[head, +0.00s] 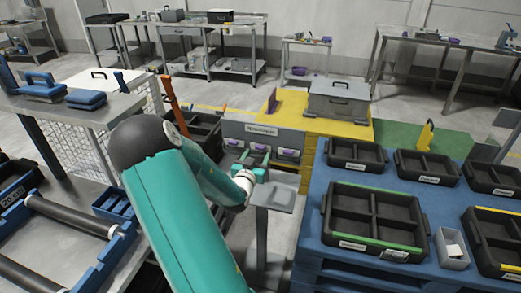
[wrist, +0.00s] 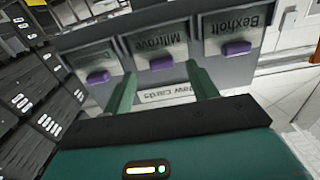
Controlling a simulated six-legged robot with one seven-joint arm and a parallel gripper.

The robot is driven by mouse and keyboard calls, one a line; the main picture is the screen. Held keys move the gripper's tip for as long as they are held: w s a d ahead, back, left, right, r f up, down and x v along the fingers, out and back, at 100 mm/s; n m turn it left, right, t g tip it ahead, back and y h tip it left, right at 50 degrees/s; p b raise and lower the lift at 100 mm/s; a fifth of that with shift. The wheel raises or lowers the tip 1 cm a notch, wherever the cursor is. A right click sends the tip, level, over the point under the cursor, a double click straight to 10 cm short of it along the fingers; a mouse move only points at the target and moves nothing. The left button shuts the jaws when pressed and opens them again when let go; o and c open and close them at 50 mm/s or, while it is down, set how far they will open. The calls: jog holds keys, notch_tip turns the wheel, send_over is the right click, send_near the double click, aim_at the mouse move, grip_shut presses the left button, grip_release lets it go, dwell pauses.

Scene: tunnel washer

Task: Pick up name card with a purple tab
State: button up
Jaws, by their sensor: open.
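A grey holder (wrist: 172,82) holds three name cards in a row, upside down in the wrist view. Each has a purple tab: a left card (wrist: 93,62) with mostly unreadable text, a middle card (wrist: 158,46) that seems to read "Millrowe", and a right card (wrist: 232,28) that seems to read "Bexholt". My gripper (wrist: 160,71) is open and empty, its green fingers on either side of the middle card's purple tab. Whether they touch anything is unclear. In the head view, the holder (head: 262,131) stands beyond my gripper (head: 254,165), which partly covers the cards.
A blue pallet (head: 310,215) with several black trays stands on the right. A small grey stand (head: 275,197) is just below my gripper. A grey case (head: 339,99) sits on a yellow platform behind. Black bins (wrist: 35,90) line the wrist view's left side.

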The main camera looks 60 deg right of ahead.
jog(key=shift+w+d, duration=0.15)
jog(key=shift+d, duration=0.5)
jog(key=shift+w+d, duration=0.15)
jog(key=shift+d, duration=0.45)
jog(key=c, duration=1.1)
jog(key=shift+o, duration=0.2)
jog(key=shift+r, duration=0.1)
